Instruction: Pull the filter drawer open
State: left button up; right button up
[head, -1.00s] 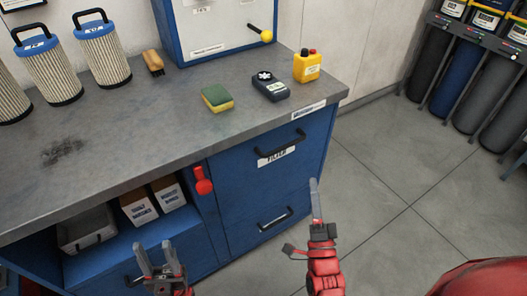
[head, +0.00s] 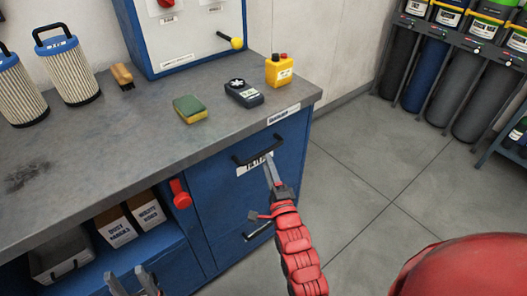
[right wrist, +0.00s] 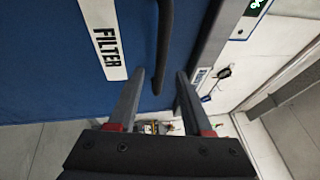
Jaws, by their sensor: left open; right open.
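The filter drawer (head: 235,187) is a blue front at the right end of the workbench, and it looks closed. Its black bar handle (head: 259,150) sits above a white label (head: 247,168) that reads FILTER in the right wrist view (right wrist: 103,38). My left gripper (head: 132,280) is open and empty at the bottom edge, partly cut off.
A red latch handle (head: 180,193) sticks out left of the drawer. On the grey worktop (head: 120,150) stand a sponge (head: 189,109), a dark meter (head: 243,93), a yellow bottle (head: 279,70) and filter cartridges (head: 68,70). The floor (head: 380,210) right of the bench is clear.

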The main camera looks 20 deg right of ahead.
aim_at(264, 151)
jog(key=shift+w+d+r, duration=0.1)
jog(key=shift+w+r, duration=0.15)
jog(key=shift+w, duration=1.15)
jog(key=shift+w+d+r, duration=0.1)
jog(key=shift+w+r, duration=0.1)
jog(key=shift+w, duration=1.15)
grip_shut()
